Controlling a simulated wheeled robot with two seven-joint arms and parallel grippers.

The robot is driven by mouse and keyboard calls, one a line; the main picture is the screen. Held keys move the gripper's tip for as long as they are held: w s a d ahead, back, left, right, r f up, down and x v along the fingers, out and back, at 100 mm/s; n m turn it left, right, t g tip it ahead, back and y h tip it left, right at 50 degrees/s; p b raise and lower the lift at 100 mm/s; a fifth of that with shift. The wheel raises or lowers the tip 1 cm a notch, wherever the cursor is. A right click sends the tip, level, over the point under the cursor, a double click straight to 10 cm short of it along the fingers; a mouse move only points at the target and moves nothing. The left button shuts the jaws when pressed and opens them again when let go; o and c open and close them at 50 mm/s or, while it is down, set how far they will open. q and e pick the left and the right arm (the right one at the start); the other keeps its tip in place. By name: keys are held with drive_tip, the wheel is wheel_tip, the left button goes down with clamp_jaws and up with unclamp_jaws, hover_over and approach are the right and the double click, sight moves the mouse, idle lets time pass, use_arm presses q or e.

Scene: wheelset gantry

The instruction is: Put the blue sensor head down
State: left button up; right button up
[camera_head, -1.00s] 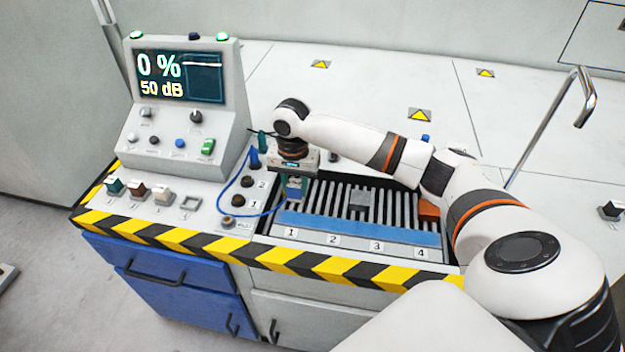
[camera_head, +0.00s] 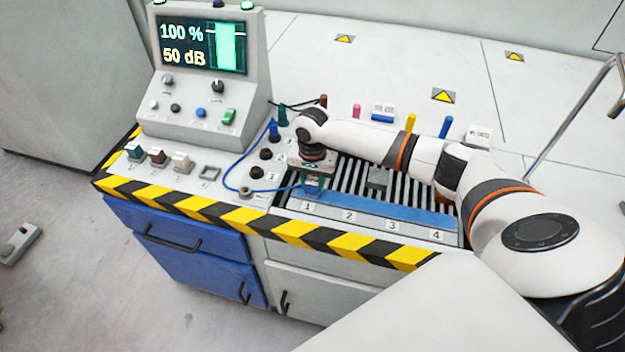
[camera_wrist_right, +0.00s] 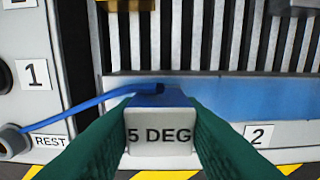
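The blue sensor head (camera_wrist_right: 160,98) has a white face marked "5 DEG" and a blue cable leading left. In the right wrist view it sits between the two green fingers of my right gripper (camera_wrist_right: 160,120), which are closed against its sides. In the head view my right gripper (camera_head: 314,186) is low over the blue strip (camera_head: 400,212) near label 1, with the sensor head (camera_head: 312,190) under it. Contact with the strip cannot be told for certain. The rest holder (camera_wrist_right: 12,140), labelled REST, is to the left. My left gripper is out of view.
The console (camera_head: 205,90) at the back left reads 100 % and 50 dB. A slotted grey bed (camera_head: 345,172) lies behind the strip, with a grey block (camera_head: 378,180) on it. Several coloured probes stand behind my right arm. Labels 2 to 4 have clear strip beside them.

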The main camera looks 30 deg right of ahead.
sight(312, 180)
drive_tip(key=o, duration=0.4)
drive_tip(key=shift+c, duration=0.2)
wheel_tip(312, 180, up, 12)
drive_tip(key=shift+r, duration=0.15)
idle(0.5)
